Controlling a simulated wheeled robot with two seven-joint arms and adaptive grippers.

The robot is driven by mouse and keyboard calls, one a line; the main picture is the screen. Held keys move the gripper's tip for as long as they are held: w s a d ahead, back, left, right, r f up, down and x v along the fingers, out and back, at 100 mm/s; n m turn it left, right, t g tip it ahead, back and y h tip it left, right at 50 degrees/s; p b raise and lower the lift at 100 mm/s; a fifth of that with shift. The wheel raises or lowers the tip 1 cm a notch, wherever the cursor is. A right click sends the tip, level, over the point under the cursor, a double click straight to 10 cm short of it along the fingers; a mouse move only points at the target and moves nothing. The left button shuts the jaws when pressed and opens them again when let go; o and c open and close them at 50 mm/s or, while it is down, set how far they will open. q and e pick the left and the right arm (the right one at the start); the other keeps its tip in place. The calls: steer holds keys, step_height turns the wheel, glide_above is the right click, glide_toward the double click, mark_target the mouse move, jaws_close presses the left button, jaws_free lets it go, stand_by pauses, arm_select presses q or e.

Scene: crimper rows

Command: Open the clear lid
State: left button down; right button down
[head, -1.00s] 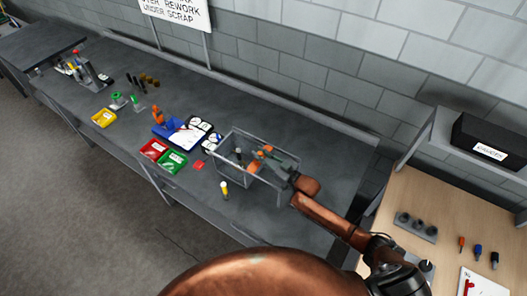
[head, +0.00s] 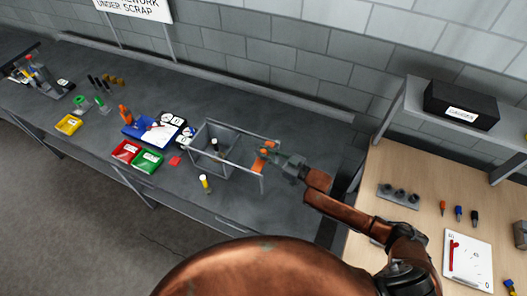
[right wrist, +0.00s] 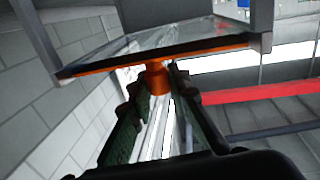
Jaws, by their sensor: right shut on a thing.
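A clear box (head: 192,163) with grey edges stands on the grey bench in the head view, with rails running out to its right. The clear lid (right wrist: 150,50) has an orange edge and an orange knob (right wrist: 157,77) in the right wrist view. The lid's orange end (head: 262,155) is at the right part of the rails in the head view, well away from the box's left side. My right gripper (head: 271,157) is shut on the knob, coming from the right; its fingers (right wrist: 158,92) lie on both sides of the knob. My left gripper is not in view.
A yellow-topped bottle (head: 205,184) stands just in front of the box. A green tray (head: 148,161), a red tray (head: 125,152) and a blue tray (head: 140,133) lie to the left. A wooden table (head: 415,165) is at the right.

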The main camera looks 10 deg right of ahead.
steer(key=c, duration=1.9)
jaws_free()
steer(key=shift+d, duration=0.1)
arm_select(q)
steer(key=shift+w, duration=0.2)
arm_select(e)
steer(key=shift+o, duration=0.7)
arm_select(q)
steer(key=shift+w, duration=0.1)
arm_select(e)
steer(key=v, duration=1.2)
